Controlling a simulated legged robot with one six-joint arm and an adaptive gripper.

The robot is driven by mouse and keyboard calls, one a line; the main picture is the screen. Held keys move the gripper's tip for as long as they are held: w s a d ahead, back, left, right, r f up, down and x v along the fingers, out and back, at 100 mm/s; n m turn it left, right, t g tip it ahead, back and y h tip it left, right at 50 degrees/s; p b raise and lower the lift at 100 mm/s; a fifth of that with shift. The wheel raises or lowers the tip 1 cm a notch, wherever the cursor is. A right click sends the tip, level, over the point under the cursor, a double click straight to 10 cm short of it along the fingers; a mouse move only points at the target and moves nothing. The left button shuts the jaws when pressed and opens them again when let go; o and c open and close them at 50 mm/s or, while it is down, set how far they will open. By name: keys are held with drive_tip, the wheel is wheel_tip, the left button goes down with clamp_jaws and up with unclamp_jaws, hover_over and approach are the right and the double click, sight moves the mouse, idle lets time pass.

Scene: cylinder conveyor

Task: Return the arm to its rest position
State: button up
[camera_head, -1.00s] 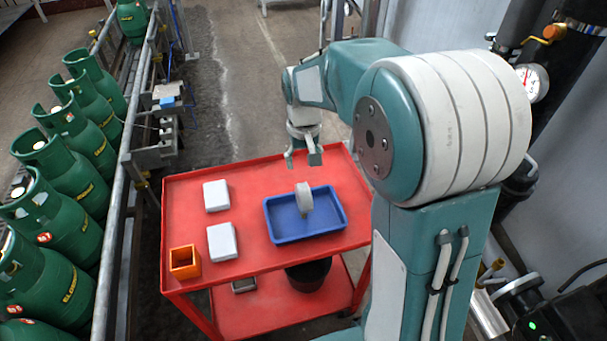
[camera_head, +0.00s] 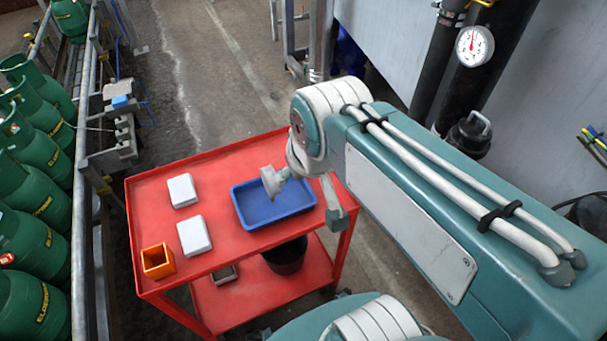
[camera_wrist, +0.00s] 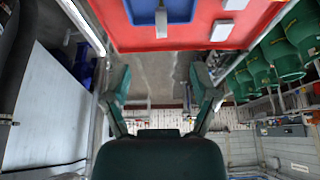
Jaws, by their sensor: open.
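My gripper (camera_head: 312,192) is partly hidden by my own arm in the head view, in front of the right side of the red cart (camera_head: 225,165). In the wrist view, my gripper (camera_wrist: 161,78) has its two fingers wide apart with nothing between them but floor behind. My gripper is apart from both.
Two white boxes (camera_head: 194,235) (camera_head: 182,190) and an orange open box (camera_head: 157,261) sit on the cart. Green gas cylinders (camera_head: 35,305) stand on the left behind a metal rail (camera_head: 88,200). A wall with dark pipes and a gauge (camera_head: 474,46) is on the right.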

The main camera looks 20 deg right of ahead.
drive_tip(key=shift+s+f+t, duration=0.2)
drive_tip(key=shift+s+t, duration=0.2)
drive_tip(key=shift+s, duration=1.05)
